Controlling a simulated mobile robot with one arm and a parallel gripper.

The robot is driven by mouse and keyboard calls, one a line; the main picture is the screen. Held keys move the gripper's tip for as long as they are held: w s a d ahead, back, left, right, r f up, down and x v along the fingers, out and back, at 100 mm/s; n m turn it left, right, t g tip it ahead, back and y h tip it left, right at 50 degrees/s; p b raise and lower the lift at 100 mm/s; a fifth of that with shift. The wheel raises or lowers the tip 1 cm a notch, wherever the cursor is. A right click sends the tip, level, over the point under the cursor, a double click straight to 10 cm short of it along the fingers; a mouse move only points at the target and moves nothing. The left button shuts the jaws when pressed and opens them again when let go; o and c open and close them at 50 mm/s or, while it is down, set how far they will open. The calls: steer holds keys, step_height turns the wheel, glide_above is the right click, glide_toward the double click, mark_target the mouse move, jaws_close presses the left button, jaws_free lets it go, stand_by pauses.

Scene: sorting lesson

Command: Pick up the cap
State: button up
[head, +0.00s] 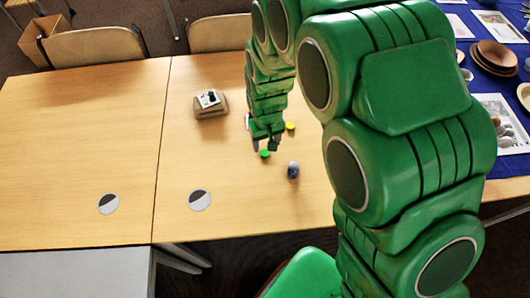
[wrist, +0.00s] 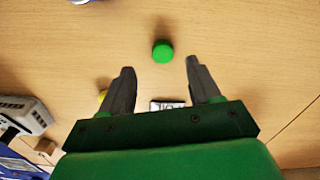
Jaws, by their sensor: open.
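A small round green cap (head: 265,154) lies on the wooden table just by my gripper (head: 267,144). In the wrist view the green cap (wrist: 163,51) shows just beyond the fingertips, roughly centred between the two fingers of my gripper (wrist: 160,66). The fingers are apart, with nothing between them. A yellow cap (head: 290,126) lies farther back on the table. The yellow cap (wrist: 103,95) is partly hidden by the left finger in the wrist view. I cannot tell the gripper's exact height above the table.
A small blue-grey cylinder (head: 293,170) stands close to the green cap. A box-like bundle (head: 211,104) sits left of my arm. Two round grey-and-black markers (head: 109,204) lie at the front. A blue-covered table (head: 462,82) holds bowls at right.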

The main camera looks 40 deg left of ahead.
mark_target(265, 152)
steer(key=shift+s+a+f, duration=0.1)
steer(key=shift+a+f, duration=0.05)
steer(key=shift+f, duration=2.45)
steer(key=c, duration=1.1)
steer(key=shift+c, duration=0.2)
